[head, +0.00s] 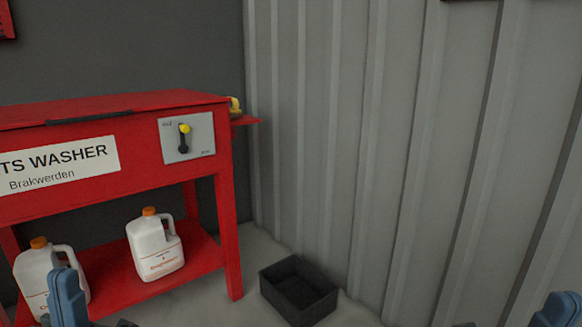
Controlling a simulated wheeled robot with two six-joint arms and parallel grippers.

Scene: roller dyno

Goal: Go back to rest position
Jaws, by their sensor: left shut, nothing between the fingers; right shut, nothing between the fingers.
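My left gripper (125,323) shows only as a small dark tip at the bottom edge of the head view, beside a blue part of my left arm. My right gripper (466,324) shows as a similar dark tip at the bottom edge, left of a blue part of my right arm. Both are shut and empty, and most of each is cut off by the frame. Neither is seen touching anything.
A red parts washer (110,108) stands at left, with a grey switch panel (203,138). Its lower shelf holds a white jug (152,250) and another jug (36,272), partly behind my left arm. A black open bin (298,290) sits on the floor by the grey ribbed wall (400,130).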

